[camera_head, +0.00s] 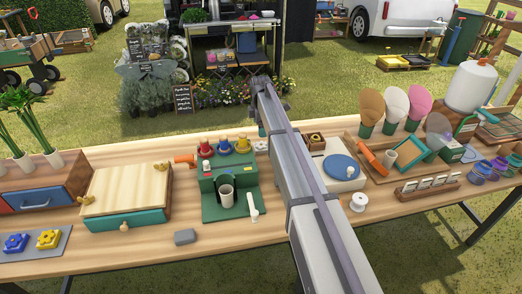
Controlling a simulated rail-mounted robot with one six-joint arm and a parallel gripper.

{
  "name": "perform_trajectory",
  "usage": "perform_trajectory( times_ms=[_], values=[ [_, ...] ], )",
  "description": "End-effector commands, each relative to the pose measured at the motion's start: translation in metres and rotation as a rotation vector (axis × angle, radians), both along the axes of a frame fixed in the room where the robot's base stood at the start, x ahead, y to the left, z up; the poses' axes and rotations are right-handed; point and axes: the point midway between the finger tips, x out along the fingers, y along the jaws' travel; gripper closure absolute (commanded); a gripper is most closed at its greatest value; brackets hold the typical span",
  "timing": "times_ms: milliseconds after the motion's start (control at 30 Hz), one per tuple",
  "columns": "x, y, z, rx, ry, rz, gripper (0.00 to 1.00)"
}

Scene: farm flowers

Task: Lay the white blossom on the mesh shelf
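No white blossom can be made out for certain. The nearest match is a pale cream, petal-like cone (396,103) standing in a green holder at the right of the table, between a tan cone (371,104) and a pink cone (419,101). A mesh shelf is not clearly identifiable. A dark-topped rack (500,130) with a wooden frame stands at the far right edge, and its surface is too small to tell. My arm reaches from the bottom over the table's middle to its far side. My gripper's fingers cannot be made out.
The wooden table (150,262) is crowded. A green station (232,205) with a grey cup stands left of my arm, beside a drawer box (125,200). A white box with a blue disc (341,167) and a white spool (358,202) stand right of it.

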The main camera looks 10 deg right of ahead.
Motion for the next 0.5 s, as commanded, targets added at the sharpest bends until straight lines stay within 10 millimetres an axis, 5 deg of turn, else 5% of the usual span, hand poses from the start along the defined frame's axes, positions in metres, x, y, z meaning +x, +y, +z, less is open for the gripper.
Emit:
perform_trajectory(
  times_ms=[200, 500],
  values=[
    [0.0, 0.0, -0.05, 0.0, 0.0, 0.0, 0.08],
    [-0.001, 0.0, -0.068, 0.0, 0.0, 0.0, 0.08]
  ],
)
